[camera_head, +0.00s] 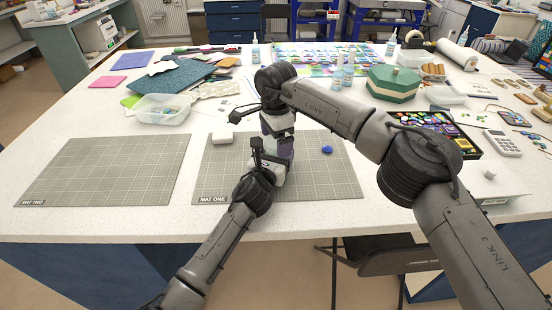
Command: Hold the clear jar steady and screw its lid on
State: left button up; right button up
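My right gripper (279,127) points down above mat one (225,170), at the end of the arm that reaches in from the right. Just below it is a small, pale purple, see-through shape (285,149), perhaps the clear jar; it is mostly covered by my grippers. My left gripper (268,163) comes from the lower left and is close against that shape. The fingertips of both grippers are too small and overlapped to tell open from shut. A blue round piece (327,150) lies on mat one to the right; I cannot tell if it is the lid.
A white block (222,138) lies on mat one at left. Mat two (105,170) is empty. A clear tub (160,108) stands behind it. A green octagonal box (393,84), small bottles (343,75), a black tray of coloured pieces (440,125) and a calculator (503,144) stand at right.

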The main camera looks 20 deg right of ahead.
jog(key=c, duration=0.8)
jog(key=m, duration=0.5)
jog(key=shift+c, duration=0.3)
jog(key=m, duration=0.5)
jog(key=shift+m, duration=0.3)
jog(key=m, duration=0.5)
jog(key=shift+c, duration=0.3)
jog(key=m, duration=0.6)
jog(key=shift+s, duration=0.1)
jog(key=shift+a+f, duration=0.1)
jog(key=o, duration=1)
